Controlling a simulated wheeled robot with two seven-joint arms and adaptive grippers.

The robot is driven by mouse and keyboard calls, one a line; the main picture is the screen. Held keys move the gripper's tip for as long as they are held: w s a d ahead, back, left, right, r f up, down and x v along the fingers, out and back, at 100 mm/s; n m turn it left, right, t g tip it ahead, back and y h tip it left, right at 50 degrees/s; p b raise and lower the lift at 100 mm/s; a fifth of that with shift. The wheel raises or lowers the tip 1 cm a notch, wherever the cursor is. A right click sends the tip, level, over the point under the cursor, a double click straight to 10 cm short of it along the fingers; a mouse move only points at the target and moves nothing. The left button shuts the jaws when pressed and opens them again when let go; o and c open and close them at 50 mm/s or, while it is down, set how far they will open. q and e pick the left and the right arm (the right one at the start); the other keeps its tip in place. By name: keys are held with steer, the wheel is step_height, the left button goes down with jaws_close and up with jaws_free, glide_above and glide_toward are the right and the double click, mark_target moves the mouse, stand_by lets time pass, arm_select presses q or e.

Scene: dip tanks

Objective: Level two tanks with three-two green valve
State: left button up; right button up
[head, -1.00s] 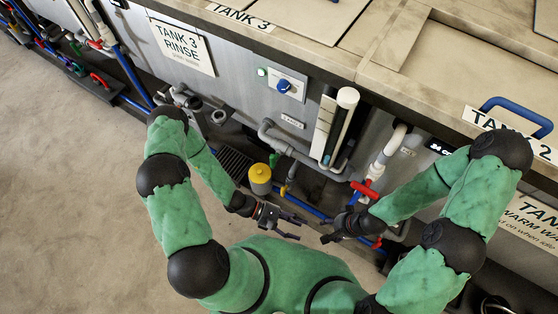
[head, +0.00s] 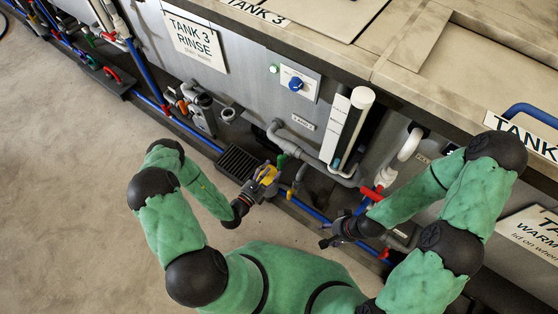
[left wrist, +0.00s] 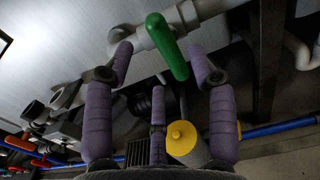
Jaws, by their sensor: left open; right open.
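The green valve handle (head: 281,161) is on the grey pipework low on the tank front, small and partly hidden in the head view. In the left wrist view the green handle (left wrist: 167,46) shows large, on a pale grey pipe (left wrist: 205,8), between my open fingers; contact cannot be told. My left gripper (head: 268,174) is open beside this valve. My right gripper (head: 325,241) is open, lower right, away from the green handle. Tank 3 (head: 235,75) is on the left, with a rinse sign; tank 2 (head: 515,185) is on the right.
A yellow-capped cylinder (left wrist: 183,138) stands close to my left gripper. A red valve handle (head: 371,194) is on a white pipe to the right. A white-capped level gauge (head: 350,130) stands above. A blue pipe (head: 312,211) runs along the floor. Floor at left is clear.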

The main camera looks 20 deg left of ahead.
mark_target(279, 160)
arm_select(q)
steer(key=b+x, duration=0.1)
steer(key=x, duration=0.5)
steer(key=shift+w+d+b, duration=0.1)
steer(key=shift+w+b, duration=0.1)
steer(key=shift+b, duration=0.1)
jaws_close()
